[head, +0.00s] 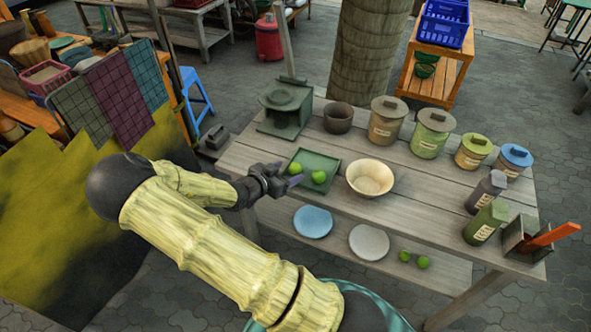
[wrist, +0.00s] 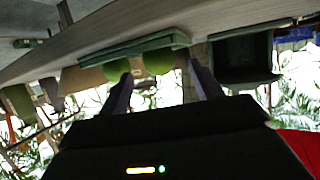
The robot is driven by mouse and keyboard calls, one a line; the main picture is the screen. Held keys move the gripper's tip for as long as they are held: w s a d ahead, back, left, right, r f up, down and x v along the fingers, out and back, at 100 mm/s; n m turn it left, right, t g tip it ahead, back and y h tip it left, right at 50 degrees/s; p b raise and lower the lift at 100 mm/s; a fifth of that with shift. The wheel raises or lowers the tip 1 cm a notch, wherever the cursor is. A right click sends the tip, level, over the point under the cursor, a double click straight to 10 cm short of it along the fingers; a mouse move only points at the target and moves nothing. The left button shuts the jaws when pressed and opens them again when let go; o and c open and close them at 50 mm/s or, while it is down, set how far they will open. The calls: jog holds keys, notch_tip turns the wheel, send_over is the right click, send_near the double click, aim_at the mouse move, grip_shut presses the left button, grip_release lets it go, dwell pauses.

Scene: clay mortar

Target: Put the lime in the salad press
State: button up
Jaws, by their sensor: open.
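Two green limes lie on a square green tray (head: 325,160) on the wooden table. The left lime (head: 295,168) is close to my gripper (head: 290,173) and the right lime (head: 319,177) is a little farther off. My gripper is open and reaches the tray's left side. In the wrist view, which looks upside down, both limes (wrist: 158,62) show just beyond the fingertips (wrist: 159,78), with the tray (wrist: 115,52) behind them. I cannot tell whether a finger touches a lime. A dark green box-like device (head: 286,108), perhaps the salad press, stands at the table's back left corner.
A dark clay bowl (head: 338,118) stands behind the tray, and a cream bowl (head: 370,178) right of it. Several lidded jars (head: 387,122) line the back and right. A blue plate (head: 313,222), a grey plate (head: 369,242) and more limes (head: 422,262) lie on a lower shelf.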

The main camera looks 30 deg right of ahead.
aim_at(292, 170)
jog(key=x, duration=0.3)
jog(key=shift+d+f, duration=0.1)
jog(key=shift+f, duration=0.05)
dwell(0.3)
jog(key=c, duration=1.1)
jog(key=shift+c, duration=0.2)
notch_tip(292, 170, up, 10)
jog(key=shift+r+p, duration=0.1)
jog(key=shift+p, duration=0.8)
